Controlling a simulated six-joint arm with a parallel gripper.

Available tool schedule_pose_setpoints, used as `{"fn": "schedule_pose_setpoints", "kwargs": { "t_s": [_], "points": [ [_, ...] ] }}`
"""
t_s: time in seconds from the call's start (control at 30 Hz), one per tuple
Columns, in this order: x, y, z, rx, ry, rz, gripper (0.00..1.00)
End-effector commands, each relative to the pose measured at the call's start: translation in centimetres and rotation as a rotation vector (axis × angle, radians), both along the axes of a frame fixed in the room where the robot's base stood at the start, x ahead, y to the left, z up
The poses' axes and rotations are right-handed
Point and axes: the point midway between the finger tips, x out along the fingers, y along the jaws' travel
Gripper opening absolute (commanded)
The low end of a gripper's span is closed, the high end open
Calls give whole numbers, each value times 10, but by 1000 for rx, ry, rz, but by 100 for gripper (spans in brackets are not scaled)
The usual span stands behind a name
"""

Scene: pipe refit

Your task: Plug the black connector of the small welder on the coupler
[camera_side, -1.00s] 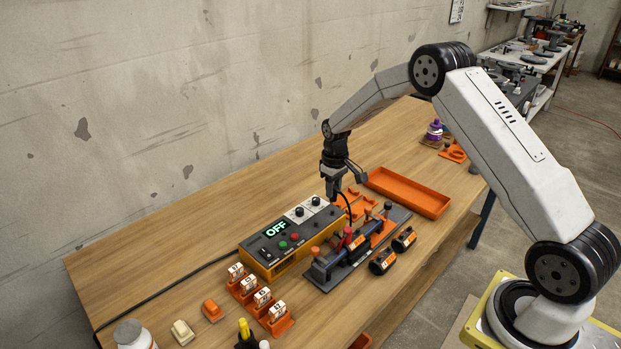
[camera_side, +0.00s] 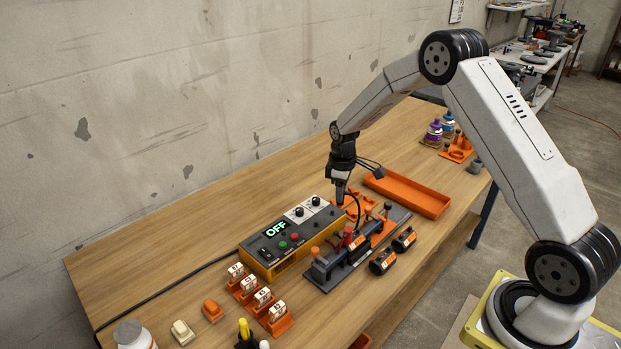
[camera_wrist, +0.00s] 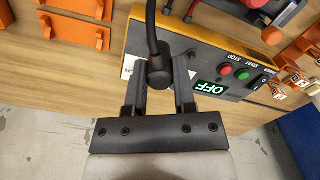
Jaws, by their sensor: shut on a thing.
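The small welder (camera_side: 290,244) is a yellow and dark box with a lit OFF display, two knobs and red and green buttons. It also shows in the wrist view (camera_wrist: 205,62). My gripper (camera_side: 340,190) is above the far right end of the welder. In the wrist view my gripper (camera_wrist: 158,82) is shut on the black connector (camera_wrist: 157,68), with its black cable running up out of the picture. The coupler, on the dark clamp fixture (camera_side: 350,258), is hard to make out; an orange-labelled black piece sits there.
Two black cylinders with orange labels (camera_side: 383,262) lie right of the fixture. An empty orange tray (camera_side: 408,192) lies behind it. Orange holders with white labelled blocks (camera_side: 262,298) stand at the front. The table behind the welder is clear.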

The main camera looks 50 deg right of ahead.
Motion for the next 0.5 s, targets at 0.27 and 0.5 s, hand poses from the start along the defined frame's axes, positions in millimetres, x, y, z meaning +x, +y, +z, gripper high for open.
{"fn": "schedule_pose_setpoints", "kwargs": {
  "t_s": [0.27, 0.5],
  "points": [
    [-20, 3, 5, 0, -1, 300, 0],
    [-38, 6, 8, -1, 0, 559, 0]
  ]
}}
